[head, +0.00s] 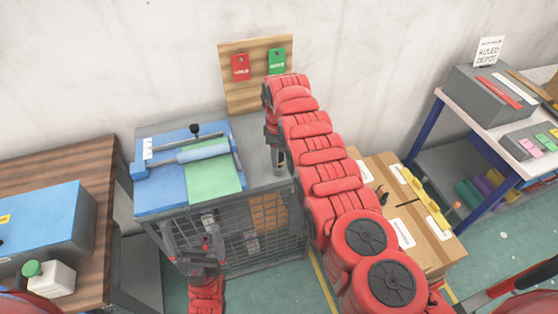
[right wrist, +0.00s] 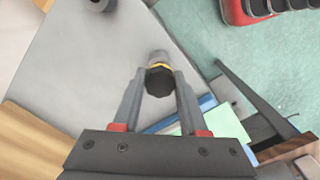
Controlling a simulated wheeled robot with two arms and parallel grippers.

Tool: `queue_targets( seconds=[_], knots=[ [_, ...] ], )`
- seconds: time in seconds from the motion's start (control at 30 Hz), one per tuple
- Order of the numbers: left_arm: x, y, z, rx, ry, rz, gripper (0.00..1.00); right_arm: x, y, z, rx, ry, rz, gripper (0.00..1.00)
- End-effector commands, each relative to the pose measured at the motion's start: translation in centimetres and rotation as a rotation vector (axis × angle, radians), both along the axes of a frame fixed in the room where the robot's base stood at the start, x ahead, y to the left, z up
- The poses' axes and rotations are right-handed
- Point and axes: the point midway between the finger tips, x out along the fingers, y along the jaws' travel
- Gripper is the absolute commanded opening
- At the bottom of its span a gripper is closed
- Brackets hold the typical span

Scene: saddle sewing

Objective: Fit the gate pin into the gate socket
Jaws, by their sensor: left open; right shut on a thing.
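My right gripper (head: 278,156) is low over the grey top of the bench, right of the blue board. In the right wrist view its fingers (right wrist: 160,84) are shut on the gate pin (right wrist: 159,79), which has a dark faceted head, a yellow ring and a pale metal end. A grey round part (right wrist: 101,4), possibly the gate socket, sits at the top edge of that view, apart from the pin. The socket is not clear in the head view, where my right arm covers part of the bench. My left gripper (head: 202,247) is open and empty before the mesh front.
The blue board (head: 160,186) carries a roller and a green sheet (head: 213,181). A wooden panel (head: 236,95) with red and green tags stands behind. Cardboard boxes (head: 425,235) stand right of the bench. A wooden table (head: 60,165) is at left.

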Motion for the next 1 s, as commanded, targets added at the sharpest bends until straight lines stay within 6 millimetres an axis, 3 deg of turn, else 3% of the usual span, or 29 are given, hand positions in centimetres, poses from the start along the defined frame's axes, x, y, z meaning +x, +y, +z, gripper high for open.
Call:
queue_targets(
  seconds=[1.0],
  knots=[
    [0.0, 0.0, 2.7, 0.0, 0.0, 0.0, 1.0, 0.0, 0.0, 3.4, 0.0, -0.001, 0.0, 0.0]
  ],
)
